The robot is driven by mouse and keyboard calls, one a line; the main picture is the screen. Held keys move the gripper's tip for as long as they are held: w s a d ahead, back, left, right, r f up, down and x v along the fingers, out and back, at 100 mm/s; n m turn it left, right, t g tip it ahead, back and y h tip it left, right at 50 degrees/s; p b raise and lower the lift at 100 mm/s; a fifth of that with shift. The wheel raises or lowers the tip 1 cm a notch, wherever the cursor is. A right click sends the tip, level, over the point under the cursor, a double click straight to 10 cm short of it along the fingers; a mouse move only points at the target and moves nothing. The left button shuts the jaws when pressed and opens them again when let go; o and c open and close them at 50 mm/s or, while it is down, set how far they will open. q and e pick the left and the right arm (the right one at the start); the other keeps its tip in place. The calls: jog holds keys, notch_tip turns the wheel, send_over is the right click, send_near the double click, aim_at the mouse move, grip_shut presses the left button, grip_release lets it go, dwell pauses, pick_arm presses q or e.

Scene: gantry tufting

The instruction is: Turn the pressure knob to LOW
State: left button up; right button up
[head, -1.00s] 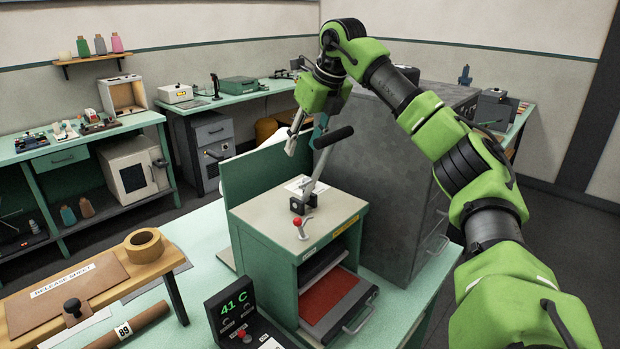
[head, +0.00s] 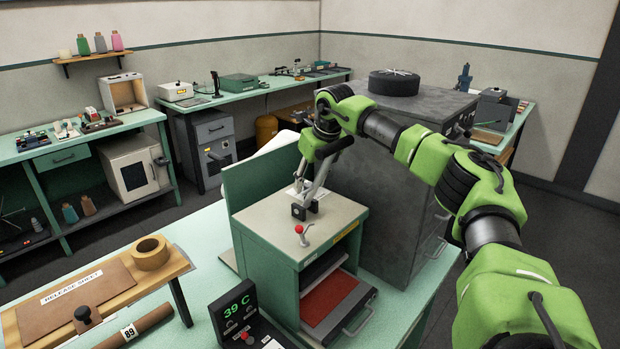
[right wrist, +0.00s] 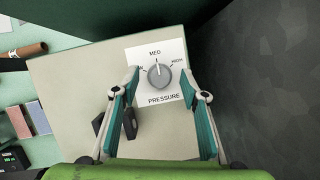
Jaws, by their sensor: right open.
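The pressure knob (right wrist: 160,75) is a round grey dial on a white plate (right wrist: 170,52) marked MED, HIGH and PRESSURE. Its pointer is up at MED; the LOW mark at the left is mostly covered by a finger. My right gripper (right wrist: 166,80) is open above the plate, with one finger on each side of the knob. Contact with the knob cannot be told. In the head view my right gripper (head: 312,180) is over the back of the green press (head: 266,262), and hides the knob. My left gripper is not in view.
A lever's black bracket (head: 299,211) stands close in front of my right gripper. A red-tipped switch (head: 300,230) is on the press top's front. A grey cabinet (head: 385,215) stands right of the press. A display (head: 236,308) reads 39 C.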

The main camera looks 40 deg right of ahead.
jog(key=shift+w+f, duration=0.1)
jog(key=shift+f, duration=0.2)
jog(key=c, duration=1.1)
jog(key=shift+r+n, duration=0.1)
jog(key=shift+n, duration=0.2)
jog(key=n+y+p, duration=0.1)
jog(key=n+p, duration=0.1)
jog(key=shift+d+r+n, duration=0.1)
jog(key=shift+d+n, duration=0.05)
jog(key=shift+n, duration=0.15)
jog(key=n+y+p, duration=0.1)
jog(key=n+p, duration=0.2)
jog(key=shift+y, duration=0.3)
jog(key=shift+w+d+n+g+y+p, duration=0.1)
jog(key=shift+n+g+y+p, duration=0.3)
jog(key=shift+n, duration=0.6)
jog(key=shift+n+g+y+p, duration=0.15)
jog(key=shift+n+p, duration=0.35)
jog(key=shift+n, duration=0.5)
